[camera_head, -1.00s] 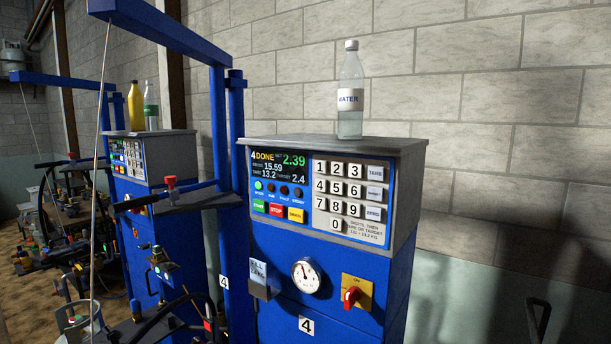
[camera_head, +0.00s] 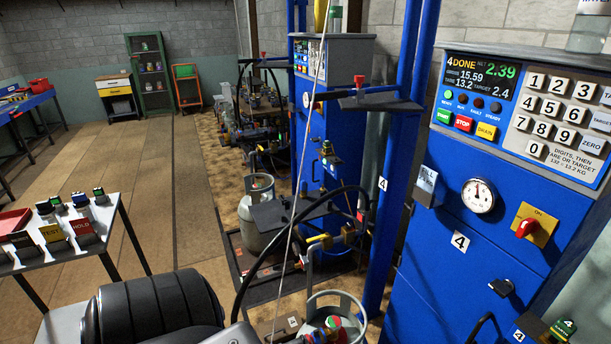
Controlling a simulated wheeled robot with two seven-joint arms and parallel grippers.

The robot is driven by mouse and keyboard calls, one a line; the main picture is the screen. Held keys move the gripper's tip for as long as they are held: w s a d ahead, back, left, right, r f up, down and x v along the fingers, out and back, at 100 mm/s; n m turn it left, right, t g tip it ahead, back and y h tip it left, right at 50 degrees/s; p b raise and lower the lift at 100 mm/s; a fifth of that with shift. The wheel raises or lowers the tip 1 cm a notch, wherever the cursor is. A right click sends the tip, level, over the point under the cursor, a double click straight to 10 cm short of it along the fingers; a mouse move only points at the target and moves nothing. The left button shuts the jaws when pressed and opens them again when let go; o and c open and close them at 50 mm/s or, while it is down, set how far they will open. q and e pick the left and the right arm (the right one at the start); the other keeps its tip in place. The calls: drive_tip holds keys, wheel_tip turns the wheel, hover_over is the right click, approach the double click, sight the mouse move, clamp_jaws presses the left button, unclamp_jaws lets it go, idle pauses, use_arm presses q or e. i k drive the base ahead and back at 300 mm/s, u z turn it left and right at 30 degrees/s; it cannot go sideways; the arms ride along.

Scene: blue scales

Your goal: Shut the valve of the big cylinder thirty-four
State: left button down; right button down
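A grey cylinder's round collar (camera_head: 336,298) shows at the bottom edge, in front of the blue station 4. A small red and green part (camera_head: 333,321) sits inside the collar, but I cannot tell whether it is the valve. The cylinder's body is cut off by the frame, and I cannot read a thirty-four on it. Another grey cylinder (camera_head: 258,208) stands farther back, beside the neighbouring blue station. A black and grey link of mine fills the bottom left. Neither gripper shows.
The station 4 panel (camera_head: 462,90) reads DONE, net 2.39, with a gauge (camera_head: 478,195) and a red knob (camera_head: 526,228) below. A black hose (camera_head: 262,250) and a thin cable hang near the collar. A side table (camera_head: 75,250) with tags stands left. The wooden floor between is open.

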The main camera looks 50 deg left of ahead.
sight(334, 322)
drive_tip(key=u, duration=0.45)
drive_tip(key=k, duration=1.05)
drive_tip(key=u, duration=0.75)
drive_tip(key=i, duration=0.7)
drive_tip(key=z, duration=0.85)
drive_tip(key=k, duration=0.5)
drive_tip(key=u, duration=0.35)
drive_tip(key=i, duration=0.5)
